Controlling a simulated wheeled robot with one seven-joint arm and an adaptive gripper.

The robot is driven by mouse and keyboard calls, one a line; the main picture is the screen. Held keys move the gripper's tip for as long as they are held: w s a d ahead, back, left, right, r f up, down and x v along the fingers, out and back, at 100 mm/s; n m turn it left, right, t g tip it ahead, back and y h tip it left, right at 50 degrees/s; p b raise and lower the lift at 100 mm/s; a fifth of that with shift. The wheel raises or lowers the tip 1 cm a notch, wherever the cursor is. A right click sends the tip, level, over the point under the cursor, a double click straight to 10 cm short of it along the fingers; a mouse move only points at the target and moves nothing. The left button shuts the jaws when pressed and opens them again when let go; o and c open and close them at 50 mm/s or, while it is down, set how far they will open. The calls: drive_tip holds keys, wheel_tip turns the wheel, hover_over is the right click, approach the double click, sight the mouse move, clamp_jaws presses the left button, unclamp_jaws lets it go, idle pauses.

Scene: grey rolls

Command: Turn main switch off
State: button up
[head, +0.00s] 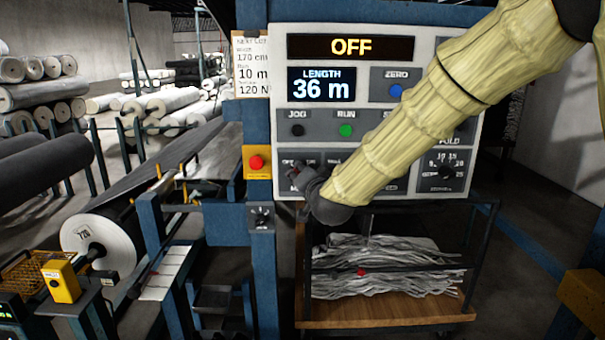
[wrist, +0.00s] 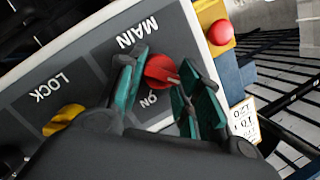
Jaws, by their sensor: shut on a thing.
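The main switch is a red round knob (wrist: 160,71) under the label MAIN on the grey panel (wrist: 90,70) in the wrist view. A pale mark shows on its right side, and a partly covered label reading ON sits near it. My gripper (wrist: 155,88) has its teal fingers on both sides of the knob, shut on it. In the head view my gripper (head: 303,185) is at the lower left of the control panel (head: 375,55) and hides the knob.
A yellow knob (wrist: 63,119) labelled LOCK is beside the main switch. A red push button (head: 257,162) on a yellow plate is just left of the panel. A wooden shelf with grey strips (head: 385,268) stands below. Fabric rolls (head: 40,95) are at left.

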drive_tip(key=shift+f+n+h, duration=0.2)
drive_tip(key=shift+n+h, duration=0.1)
drive_tip(key=shift+n, duration=0.3)
drive_tip(key=shift+p, duration=0.3)
drive_tip(key=o, duration=1)
drive_tip(key=shift+d, duration=0.15)
drive_tip(key=shift+r, duration=0.15)
drive_tip(key=v, duration=1.2)
drive_tip(key=shift+r, duration=0.1)
